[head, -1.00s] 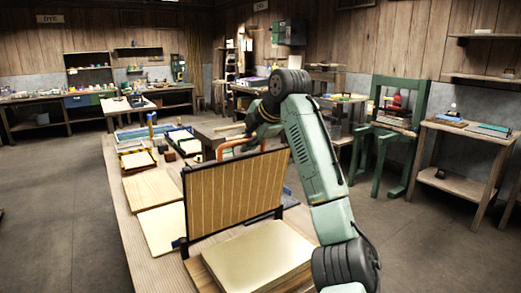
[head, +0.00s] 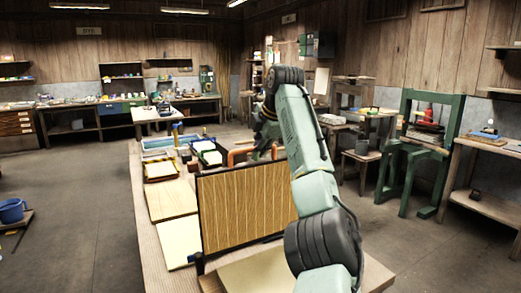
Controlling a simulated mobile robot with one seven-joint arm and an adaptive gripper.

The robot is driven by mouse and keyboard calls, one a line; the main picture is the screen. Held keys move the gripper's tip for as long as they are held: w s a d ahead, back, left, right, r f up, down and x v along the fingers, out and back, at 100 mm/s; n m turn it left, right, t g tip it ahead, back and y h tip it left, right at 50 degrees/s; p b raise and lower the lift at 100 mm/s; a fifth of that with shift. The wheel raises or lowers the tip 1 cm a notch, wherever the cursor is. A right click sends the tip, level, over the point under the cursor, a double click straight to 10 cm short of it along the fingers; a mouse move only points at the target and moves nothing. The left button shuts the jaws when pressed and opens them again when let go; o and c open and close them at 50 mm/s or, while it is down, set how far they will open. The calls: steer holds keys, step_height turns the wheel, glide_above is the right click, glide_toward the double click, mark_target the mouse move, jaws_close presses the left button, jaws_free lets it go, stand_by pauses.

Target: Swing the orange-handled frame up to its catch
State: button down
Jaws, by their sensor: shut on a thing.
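The frame (head: 240,210) is a dark-edged panel of tan, vertically grained slats. It stands nearly upright at the near part of the long bench, above a pale flat board (head: 255,273). Its orange handle (head: 238,154) shows just behind its top edge. My gripper (head: 264,150) is at the handle, shut on it, beyond the panel's top edge. The fingertips are mostly hidden by my arm and the panel. I cannot make out the catch.
The long bench (head: 157,235) carries flat boards (head: 172,200) to the left of the frame and trays with tools at its far end. A green press (head: 411,150) and a side table (head: 487,175) stand at right. The floor at left is mostly open.

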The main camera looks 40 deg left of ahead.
steer(key=c, duration=1.6)
jaws_free()
steer(key=v, duration=1.2)
